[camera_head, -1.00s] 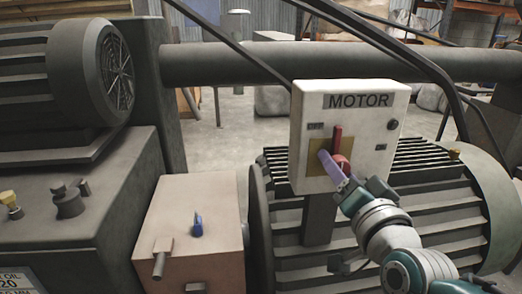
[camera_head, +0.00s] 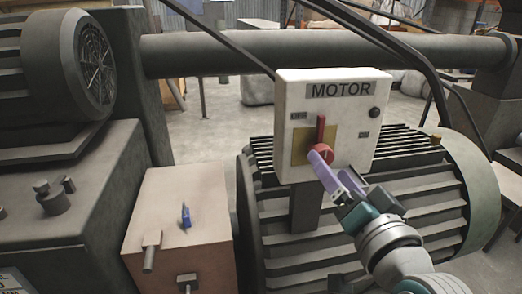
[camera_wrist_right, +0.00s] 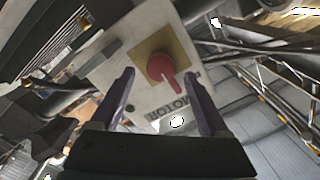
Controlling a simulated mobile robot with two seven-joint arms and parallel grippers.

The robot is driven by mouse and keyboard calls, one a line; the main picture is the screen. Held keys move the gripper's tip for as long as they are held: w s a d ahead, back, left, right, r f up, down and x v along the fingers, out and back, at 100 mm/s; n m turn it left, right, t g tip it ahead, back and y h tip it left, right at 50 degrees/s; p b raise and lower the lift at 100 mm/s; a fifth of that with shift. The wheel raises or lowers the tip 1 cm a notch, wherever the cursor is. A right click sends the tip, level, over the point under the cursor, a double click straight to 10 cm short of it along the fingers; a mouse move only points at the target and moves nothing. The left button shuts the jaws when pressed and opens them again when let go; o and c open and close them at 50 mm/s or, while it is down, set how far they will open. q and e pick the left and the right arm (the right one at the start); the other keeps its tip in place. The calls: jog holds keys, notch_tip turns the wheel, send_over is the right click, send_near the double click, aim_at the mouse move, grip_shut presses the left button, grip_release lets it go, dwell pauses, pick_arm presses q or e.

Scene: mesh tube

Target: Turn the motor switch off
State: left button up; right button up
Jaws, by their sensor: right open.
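The white motor switch box (camera_head: 345,118) stands on a post in front of the ribbed motor, with "MOTOR" printed along its top. Its red switch (camera_head: 320,131) sits on a yellow plate, with the handle pointing up. The red switch also shows in the right wrist view (camera_wrist_right: 160,67), between and beyond the two purple fingers. My right gripper (camera_head: 322,163) is just below the switch knob in the head view; its fingers (camera_wrist_right: 166,100) are spread and empty. I cannot tell whether a finger touches the knob. My left gripper is not in view.
A pinkish box (camera_head: 178,232) with a blue lever (camera_head: 186,215) stands left of the switch box. The ribbed motor (camera_head: 440,200) lies behind and below my right arm. Dark slanted bars and a thick horizontal pipe (camera_head: 230,52) run behind the switch box.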

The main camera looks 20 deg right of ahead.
jog(key=v, duration=0.4)
jog(key=shift+s, duration=0.35)
jog(key=s+a+f+n+g+y+p, duration=0.1)
jog(key=s+a+f+n+g+y, duration=0.1)
jog(key=s+a+n+g+y, duration=0.45)
jog(key=s+a+r+n+g+h+p, duration=0.1)
jog(key=s+r+n+g+h+p, duration=0.2)
jog(key=s+n+g, duration=0.6)
notch_tip(320, 180, up, 36)
jog(key=s+m+t+y+p, duration=0.1)
jog(key=s+m+p, duration=0.1)
jog(key=p, duration=3.4)
jog(key=shift+r+m+t, duration=0.2)
jog(key=shift+m+t, duration=0.15)
jog(key=shift+m, duration=0.3)
